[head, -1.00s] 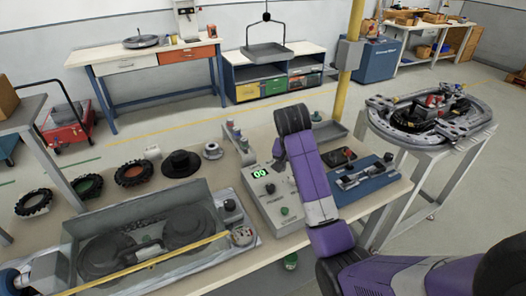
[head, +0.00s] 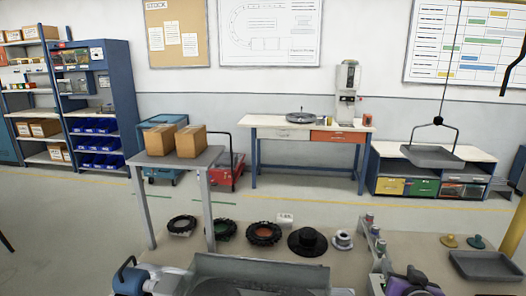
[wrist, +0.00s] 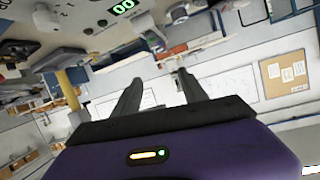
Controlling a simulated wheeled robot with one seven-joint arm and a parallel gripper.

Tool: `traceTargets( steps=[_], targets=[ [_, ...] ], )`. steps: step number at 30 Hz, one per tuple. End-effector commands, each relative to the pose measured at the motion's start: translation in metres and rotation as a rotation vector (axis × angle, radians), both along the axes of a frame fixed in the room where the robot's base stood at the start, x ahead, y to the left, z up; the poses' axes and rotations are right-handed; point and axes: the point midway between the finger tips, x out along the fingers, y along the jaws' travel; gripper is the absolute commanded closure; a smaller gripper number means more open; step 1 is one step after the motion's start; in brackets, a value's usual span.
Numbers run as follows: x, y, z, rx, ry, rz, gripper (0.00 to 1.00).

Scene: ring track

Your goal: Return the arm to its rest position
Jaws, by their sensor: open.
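My gripper (wrist: 160,78) shows in the wrist view with its two dark fingers spread apart and nothing between them. The wrist view is tilted, with the green digital display (wrist: 122,7) of the control box at the top, beyond the fingers. In the head view only a small purple and dark part of my arm (head: 410,284) shows at the bottom edge, right of centre. The rest of the arm is out of that view, and the gripper cannot be made out there.
A small table with two cardboard boxes (head: 175,140) stands left. A hanging pan (head: 432,155) is at right. Open floor lies beyond the bench.

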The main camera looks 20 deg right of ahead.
Motion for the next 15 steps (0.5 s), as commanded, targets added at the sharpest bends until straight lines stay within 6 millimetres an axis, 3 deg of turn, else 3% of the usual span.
traceTargets(
  steps=[1, 6, 15],
  targets=[
    [-0.006, 0.024, -0.007, -0.025, -0.021, 0.039, 0.49],
    [-0.03, 0.092, -0.01, -0.118, -0.106, 0.151, 0.49],
    [-0.104, 0.198, -0.006, -0.216, -0.211, 0.315, 0.49]
  ],
)
